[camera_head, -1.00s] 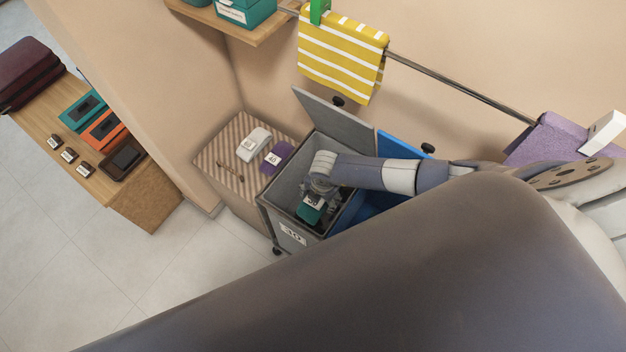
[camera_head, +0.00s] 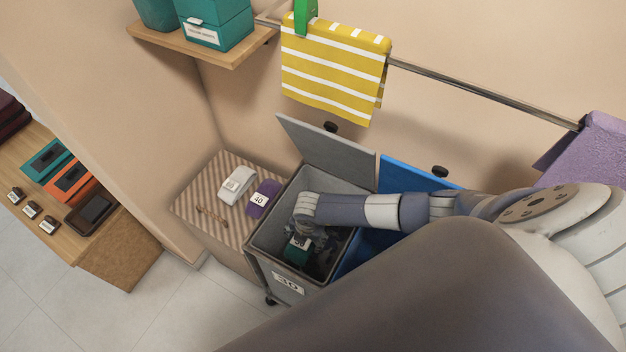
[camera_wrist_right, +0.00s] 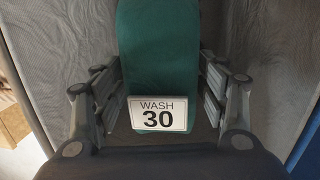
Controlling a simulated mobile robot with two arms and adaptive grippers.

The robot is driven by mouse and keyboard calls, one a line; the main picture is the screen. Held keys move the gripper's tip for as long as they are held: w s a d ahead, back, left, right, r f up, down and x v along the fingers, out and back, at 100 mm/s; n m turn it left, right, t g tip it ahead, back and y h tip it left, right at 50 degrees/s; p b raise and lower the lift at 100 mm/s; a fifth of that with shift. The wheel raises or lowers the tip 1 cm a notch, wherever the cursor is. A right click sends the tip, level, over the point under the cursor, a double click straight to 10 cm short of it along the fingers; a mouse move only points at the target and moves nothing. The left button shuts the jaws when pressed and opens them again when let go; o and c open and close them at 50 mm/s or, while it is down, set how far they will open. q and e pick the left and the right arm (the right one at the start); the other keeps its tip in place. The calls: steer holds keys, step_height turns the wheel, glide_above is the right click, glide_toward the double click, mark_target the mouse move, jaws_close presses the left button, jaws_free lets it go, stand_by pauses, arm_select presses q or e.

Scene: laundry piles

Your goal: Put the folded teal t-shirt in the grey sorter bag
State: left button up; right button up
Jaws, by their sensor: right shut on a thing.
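The folded teal t-shirt (camera_head: 297,252) is inside the opening of the grey sorter bag (camera_head: 268,238). In the right wrist view the t-shirt (camera_wrist_right: 158,70) carries a white label reading WASH 30. My right gripper (camera_head: 306,236) reaches down into the grey bag and is shut on the t-shirt. In the wrist view the fingers of my right gripper (camera_wrist_right: 160,100) stand on either side of the t-shirt, with the bag's grey mesh walls (camera_wrist_right: 70,45) around them. The grey bag's lid (camera_head: 325,148) is raised, and its front tag reads 30. My left gripper is not in view.
A blue bag (camera_head: 362,250) with a raised blue lid (camera_head: 415,173) adjoins the grey one. A yellow striped towel (camera_head: 335,70) hangs on a rail (camera_head: 480,93). A shelf (camera_head: 195,45) is above left.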

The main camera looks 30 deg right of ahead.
steer(key=shift+f+b, duration=5.9)
steer(key=shift+f, duration=4.5)
steer(key=shift+f+b, duration=0.5)
steer(key=shift+f, duration=0.1)
steer(key=o, duration=1.2)
